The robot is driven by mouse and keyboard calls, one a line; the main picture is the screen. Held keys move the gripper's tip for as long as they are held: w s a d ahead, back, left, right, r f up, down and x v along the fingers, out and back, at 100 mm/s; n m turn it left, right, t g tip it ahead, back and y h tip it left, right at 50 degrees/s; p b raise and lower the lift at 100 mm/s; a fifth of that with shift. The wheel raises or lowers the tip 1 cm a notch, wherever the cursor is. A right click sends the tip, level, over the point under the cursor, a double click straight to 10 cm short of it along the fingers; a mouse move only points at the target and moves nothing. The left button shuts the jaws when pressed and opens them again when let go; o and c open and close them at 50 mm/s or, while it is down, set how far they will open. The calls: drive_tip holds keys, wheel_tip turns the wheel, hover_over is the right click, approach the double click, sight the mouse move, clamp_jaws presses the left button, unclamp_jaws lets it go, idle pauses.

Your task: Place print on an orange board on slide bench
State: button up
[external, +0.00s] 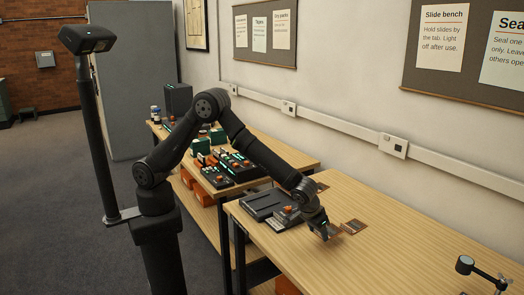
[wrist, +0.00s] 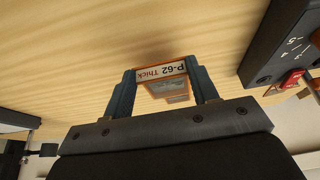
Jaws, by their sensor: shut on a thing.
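My gripper (external: 324,226) is low over the near part of the light wooden slide bench (external: 420,245). In the wrist view its two fingers (wrist: 163,78) are shut on the print on an orange board (wrist: 162,71), one finger at each side. The board has a white label reading "P-62 Thick" and a greyish picture area. Whether the board touches the bench I cannot tell.
A dark flat device with an orange knob (external: 262,205) stands left of my gripper; a dark device edge (wrist: 290,45) shows at the wrist view's right. A small stand (external: 466,265) is at the bench's front right. The middle right of the bench is clear.

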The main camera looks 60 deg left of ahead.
sight(319, 245)
drive_tip(key=shift+w+f, duration=0.1)
drive_tip(key=shift+f, duration=1.9)
drive_tip(key=shift+f, duration=0.1)
drive_tip(key=o, duration=0.9)
drive_tip(key=shift+o, duration=0.2)
drive_tip(key=v, duration=1.2)
